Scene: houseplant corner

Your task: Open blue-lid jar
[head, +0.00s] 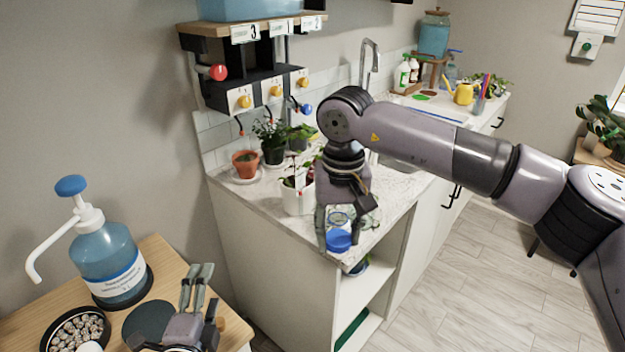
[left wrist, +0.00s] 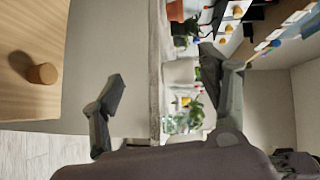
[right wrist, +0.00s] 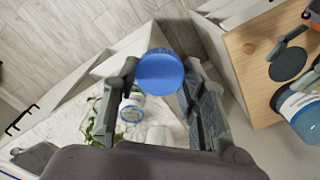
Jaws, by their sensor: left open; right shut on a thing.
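My right gripper (head: 339,238) is shut on a round blue lid (right wrist: 160,70), held by its sides between the two fingers over the counter's front corner. The lid also shows in the head view (head: 338,241). A small clear jar with a white and blue label (right wrist: 132,108) stands on the counter behind the lid. The lid appears apart from this jar. In the head view the jar is mostly hidden by the right gripper. My left gripper (head: 198,272) is open and empty, above the right edge of the wooden table; its spread fingers show in the left wrist view (left wrist: 160,95).
The wooden table (head: 160,250) holds a blue pump bottle (head: 108,262), a dark round disc (head: 150,320) and a bowl of pebbles (head: 75,330). Potted plants, including a terracotta pot (head: 245,165), stand along the counter's back. A dispenser shelf (head: 255,60) hangs above.

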